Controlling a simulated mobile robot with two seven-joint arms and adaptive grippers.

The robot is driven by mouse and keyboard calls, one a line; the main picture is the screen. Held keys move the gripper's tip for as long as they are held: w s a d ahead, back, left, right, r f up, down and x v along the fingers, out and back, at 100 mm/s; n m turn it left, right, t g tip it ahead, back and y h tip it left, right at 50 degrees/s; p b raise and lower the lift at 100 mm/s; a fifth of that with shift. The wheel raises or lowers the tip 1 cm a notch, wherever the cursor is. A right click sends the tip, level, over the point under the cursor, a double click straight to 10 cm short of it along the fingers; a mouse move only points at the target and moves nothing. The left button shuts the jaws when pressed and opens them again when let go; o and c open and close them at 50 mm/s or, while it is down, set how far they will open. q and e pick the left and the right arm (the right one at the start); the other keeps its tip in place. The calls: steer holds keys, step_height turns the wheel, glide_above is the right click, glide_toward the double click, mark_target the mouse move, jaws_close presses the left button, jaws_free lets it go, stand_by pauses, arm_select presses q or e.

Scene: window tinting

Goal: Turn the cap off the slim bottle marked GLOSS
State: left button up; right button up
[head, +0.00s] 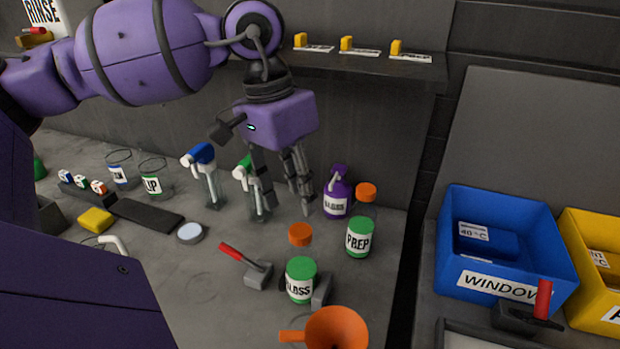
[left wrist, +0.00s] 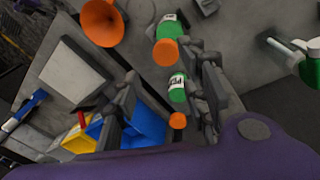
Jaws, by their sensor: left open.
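The slim bottle marked GLOSS (head: 300,282) stands upright on the bench in the head view, with a green label, a clear neck and an orange cap (head: 300,235). In the left wrist view it also shows near the top (left wrist: 169,30), its orange cap (left wrist: 165,52) facing the camera. My left gripper (head: 285,205) is open and empty, fingers pointing down, above and behind this bottle and apart from it. In the left wrist view the fingers (left wrist: 160,95) are spread wide. My right gripper is in neither view.
An orange funnel (head: 337,328) is in front; a red-handled tool (head: 257,274) lies left. Spray bottles (head: 250,185) stand beside my fingers. A blue bin (head: 462,275) is right.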

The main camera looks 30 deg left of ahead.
mark_target(303, 233)
arm_select(q)
steer(key=shift+f, duration=0.35)
steer(key=f, duration=0.3)
steer(key=d+f, duration=0.1)
steer(key=f, duration=0.1)
steer(key=shift+w+f, duration=0.1)
steer(key=shift+f, duration=0.3)
steer(key=shift+d+f, duration=0.1)
steer(key=shift+f, duration=0.35)
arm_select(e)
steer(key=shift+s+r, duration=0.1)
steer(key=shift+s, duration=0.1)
